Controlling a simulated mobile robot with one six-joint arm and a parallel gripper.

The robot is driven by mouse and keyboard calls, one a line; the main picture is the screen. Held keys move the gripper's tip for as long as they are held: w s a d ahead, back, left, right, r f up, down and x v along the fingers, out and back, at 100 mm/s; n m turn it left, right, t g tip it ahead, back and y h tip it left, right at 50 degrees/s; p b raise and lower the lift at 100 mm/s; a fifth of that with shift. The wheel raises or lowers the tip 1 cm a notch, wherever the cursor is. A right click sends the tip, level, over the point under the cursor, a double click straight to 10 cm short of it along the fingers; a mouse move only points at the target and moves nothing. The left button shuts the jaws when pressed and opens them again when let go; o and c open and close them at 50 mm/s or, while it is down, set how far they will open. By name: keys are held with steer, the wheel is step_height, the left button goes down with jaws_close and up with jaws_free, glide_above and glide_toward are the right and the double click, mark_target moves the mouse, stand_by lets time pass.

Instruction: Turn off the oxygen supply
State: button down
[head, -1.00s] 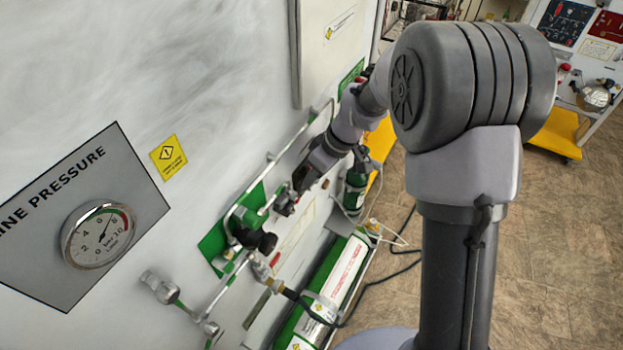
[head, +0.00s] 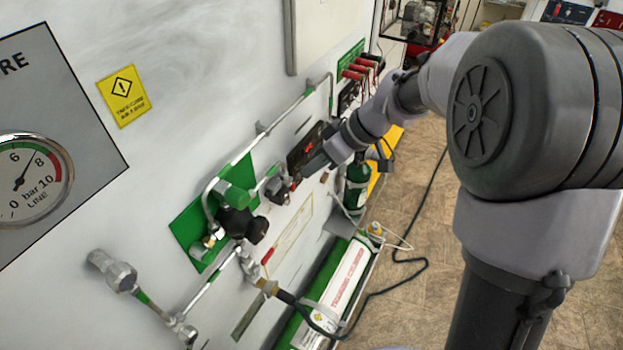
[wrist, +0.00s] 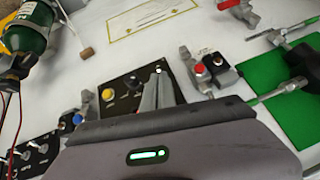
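The wall carries oxygen pipework with a green panel (head: 190,226), a black regulator-like fitting (head: 236,222) and a red-handled valve (head: 267,257). A line pressure gauge (head: 22,185) at the left reads roughly between 6 and 8 bar. My gripper (head: 301,172) is close to the wall, right of the green panel, beside small fittings on the pipe. In the wrist view my gripper (wrist: 159,82) has its fingers together and appears empty. Right of them are a red-topped fitting (wrist: 199,69) and a black-topped one (wrist: 219,60). Contact with either cannot be told.
A dark control panel (wrist: 117,92) with a yellow button is left of my fingers. A green and white cylinder (head: 345,275) lies below the pipework, and a dark green cylinder (head: 357,183) stands behind. A black hose crosses the floor (head: 425,220), which is otherwise open at right.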

steer(key=f+y+b, duration=0.1)
steer(key=b, duration=0.3)
steer(key=f+t+y+b, duration=0.1)
steer(key=b, duration=0.4)
steer(key=d+f+y+b, duration=0.1)
steer(key=b, duration=0.3)
steer(key=shift+s+t, duration=0.3)
steer(key=shift+t, duration=0.1)
steer(key=shift+r+p, duration=0.55)
steer(key=shift+r, duration=0.3)
steer(key=shift+a, duration=0.1)
steer(key=shift+w+a+r, duration=0.3)
steer(key=shift+w+a, duration=0.1)
steer(key=shift+a, duration=0.15)
